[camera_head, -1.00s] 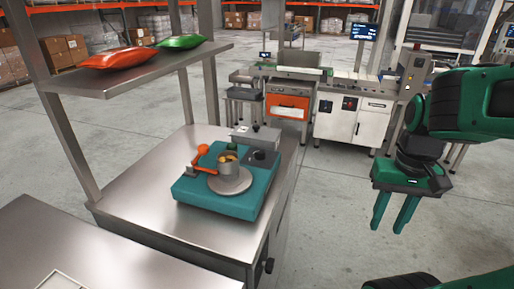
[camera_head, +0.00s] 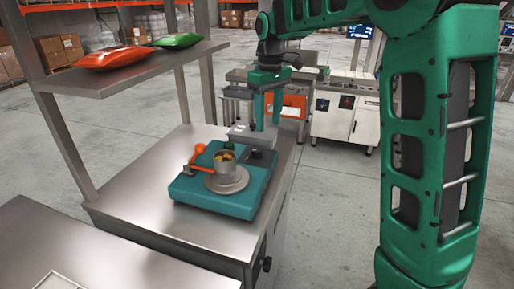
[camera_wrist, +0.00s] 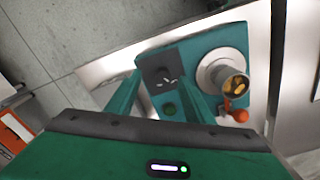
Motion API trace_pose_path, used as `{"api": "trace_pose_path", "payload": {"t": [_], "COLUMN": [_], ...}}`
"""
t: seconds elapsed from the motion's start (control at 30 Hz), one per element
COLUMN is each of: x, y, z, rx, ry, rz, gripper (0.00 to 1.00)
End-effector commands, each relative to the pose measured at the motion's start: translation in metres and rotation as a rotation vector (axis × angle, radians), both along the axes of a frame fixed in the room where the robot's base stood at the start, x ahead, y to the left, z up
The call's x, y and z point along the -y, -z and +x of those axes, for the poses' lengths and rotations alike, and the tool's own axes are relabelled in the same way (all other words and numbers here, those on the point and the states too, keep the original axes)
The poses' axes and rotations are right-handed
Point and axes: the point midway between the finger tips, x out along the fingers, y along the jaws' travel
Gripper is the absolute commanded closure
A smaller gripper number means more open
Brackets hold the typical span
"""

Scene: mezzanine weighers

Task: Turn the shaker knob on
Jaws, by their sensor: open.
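The shaker is a teal slab (camera_head: 232,207) on the steel bench, and it also shows in the wrist view (camera_wrist: 228,40). A dark control panel (camera_wrist: 180,60) with white marks sits at its corner. A dark round knob (camera_wrist: 158,73) seems to stand on the panel, but its turned position is hard to tell. My gripper (camera_head: 268,128) is open and empty, pointing down above the panel's end of the shaker. In the wrist view its fingers (camera_wrist: 160,82) lie on either side of the panel. They look apart from the knob.
A metal cup (camera_head: 225,166) with orange-yellow contents stands on a round plate (camera_head: 229,182). An orange-balled lever (camera_head: 199,148) is beside it. A grey box (camera_head: 238,132) stands behind the shaker, close to my fingers. A shelf (camera_head: 140,70) holds red and green bags.

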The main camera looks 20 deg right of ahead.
Motion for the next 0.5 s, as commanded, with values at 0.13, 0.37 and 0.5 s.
{"api": "trace_pose_path", "payload": {"t": [0.13, 0.37, 0.5], "x": [-0.023, -0.028, -0.027], "y": [0.002, 0.017, 0.041], "z": [0.021, 0.025, 0.024], "rx": [0.000, -0.002, -0.005], "ry": [-0.078, -0.098, -0.096], "rz": [-0.008, -0.010, -0.011], "gripper": [0.53, 0.53, 0.53]}}
